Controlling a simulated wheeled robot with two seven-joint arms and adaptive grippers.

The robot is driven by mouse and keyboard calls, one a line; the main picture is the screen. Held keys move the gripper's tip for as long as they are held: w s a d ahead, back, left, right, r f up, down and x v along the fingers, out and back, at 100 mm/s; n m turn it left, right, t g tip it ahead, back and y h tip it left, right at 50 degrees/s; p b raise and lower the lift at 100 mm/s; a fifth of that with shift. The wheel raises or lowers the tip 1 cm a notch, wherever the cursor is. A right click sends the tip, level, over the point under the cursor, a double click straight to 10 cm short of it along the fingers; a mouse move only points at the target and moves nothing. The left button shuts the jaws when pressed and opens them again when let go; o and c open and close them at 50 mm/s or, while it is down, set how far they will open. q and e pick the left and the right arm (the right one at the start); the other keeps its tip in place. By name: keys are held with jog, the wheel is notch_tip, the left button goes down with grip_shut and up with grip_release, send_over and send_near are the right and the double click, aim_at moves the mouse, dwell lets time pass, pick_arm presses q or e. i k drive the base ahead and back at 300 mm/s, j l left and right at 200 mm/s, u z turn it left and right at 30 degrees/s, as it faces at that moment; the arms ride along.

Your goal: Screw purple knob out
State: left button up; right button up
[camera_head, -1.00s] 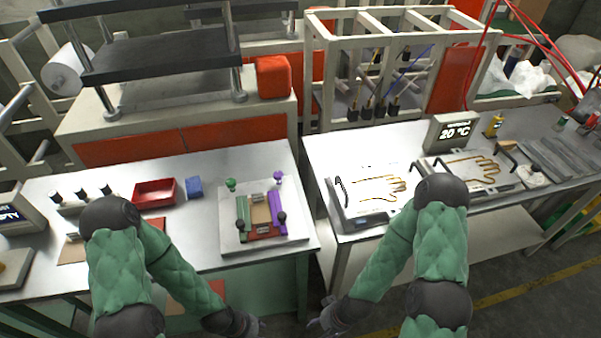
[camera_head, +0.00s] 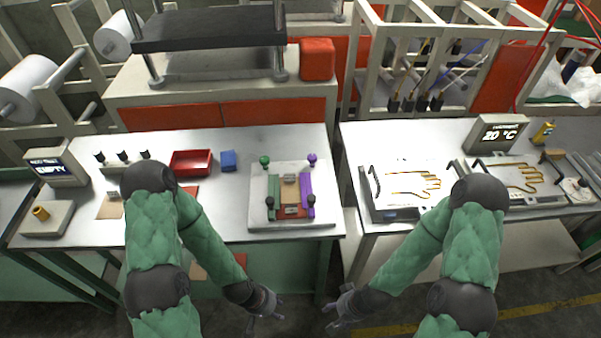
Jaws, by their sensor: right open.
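The purple knob (camera_head: 312,159) stands at the back right corner of a white plate (camera_head: 262,220) on the left table, behind a purple bar (camera_head: 306,188). A green knob (camera_head: 265,161) stands at the back left, behind a green bar (camera_head: 273,188). Dark knobs sit at the front ends of both bars. My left gripper (camera_head: 270,312) hangs low in front of the table, apart from the plate; its jaw state is unclear. My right gripper (camera_head: 333,316) is open and empty, low in front of the gap between the tables.
A red tray (camera_head: 192,163) and a blue block (camera_head: 228,160) lie left of the plate. A display reading "EMPTY" (camera_head: 52,167) stands at the far left. Wire hand-shaped forms (camera_head: 420,183) and a 20 °C display (camera_head: 497,134) are on the right table. A gap separates the tables.

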aim_at(312, 158)
jog(key=k+l+u, duration=0.15)
jog(key=l+u, duration=0.25)
jog(key=k+l+u, duration=0.2)
jog(key=l+u, duration=0.25)
jog(key=k+l+u, duration=0.2)
jog(key=u, duration=0.2)
